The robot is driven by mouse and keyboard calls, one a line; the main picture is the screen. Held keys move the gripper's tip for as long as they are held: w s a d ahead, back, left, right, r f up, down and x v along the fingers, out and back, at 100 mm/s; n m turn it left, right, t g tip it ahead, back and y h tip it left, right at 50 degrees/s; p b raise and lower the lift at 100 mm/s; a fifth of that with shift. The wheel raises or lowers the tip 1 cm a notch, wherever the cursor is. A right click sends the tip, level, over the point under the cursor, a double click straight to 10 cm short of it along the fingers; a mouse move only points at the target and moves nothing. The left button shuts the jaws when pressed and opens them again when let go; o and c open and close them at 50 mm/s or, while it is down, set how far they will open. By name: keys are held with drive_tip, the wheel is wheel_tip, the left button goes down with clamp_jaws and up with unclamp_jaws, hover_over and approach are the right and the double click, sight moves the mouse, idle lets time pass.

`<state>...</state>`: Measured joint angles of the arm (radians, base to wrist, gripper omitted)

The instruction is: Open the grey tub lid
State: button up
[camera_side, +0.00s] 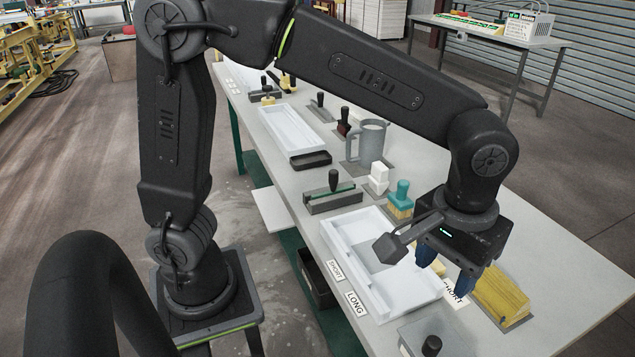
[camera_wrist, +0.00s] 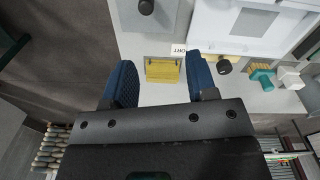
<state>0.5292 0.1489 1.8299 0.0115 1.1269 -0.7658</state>
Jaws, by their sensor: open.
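The grey tub lid (camera_side: 415,335) with its upright black knob (camera_side: 432,345) is at the bottom edge of the side view, partly cut off. In the wrist view the grey lid (camera_wrist: 152,22) and its black knob (camera_wrist: 146,7) are at the top edge. The lid looks seated flat; the tub under it is mostly hidden. My gripper (camera_side: 446,271) is open and empty, its blue fingers pointing down above the table's far side, beyond the white tray and away from the lid. In the wrist view the open gripper (camera_wrist: 162,84) has a clear gap between its fingers.
A white tray (camera_side: 337,236) lies beside the lid. A yellow bundle (camera_side: 503,297) sits near the far table edge, close to my fingers. A teal-handled brush (camera_side: 401,200), a grey jug (camera_side: 368,143) and a black-handled block (camera_side: 333,199) stand farther along the table.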

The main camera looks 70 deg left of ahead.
drive_tip(key=s+a+r+m+t, duration=0.1)
drive_tip(key=s+a+t, duration=0.1)
drive_tip(key=s+a, duration=0.3)
drive_tip(key=s+a+r+m+t, duration=0.2)
drive_tip(key=s+a, duration=0.3)
drive_tip(key=a, duration=0.8)
drive_tip(key=shift+r+t, duration=0.3)
drive_tip(key=shift+t, duration=0.2)
drive_tip(key=shift+a, duration=0.1)
drive_tip(key=n+g, duration=0.3)
drive_tip(key=g, duration=0.2)
hover_over(434, 342)
wheel_tip(434, 342, down, 6)
drive_tip(key=r, duration=0.1)
wheel_tip(434, 342, down, 14)
drive_tip(key=shift+c, duration=0.4)
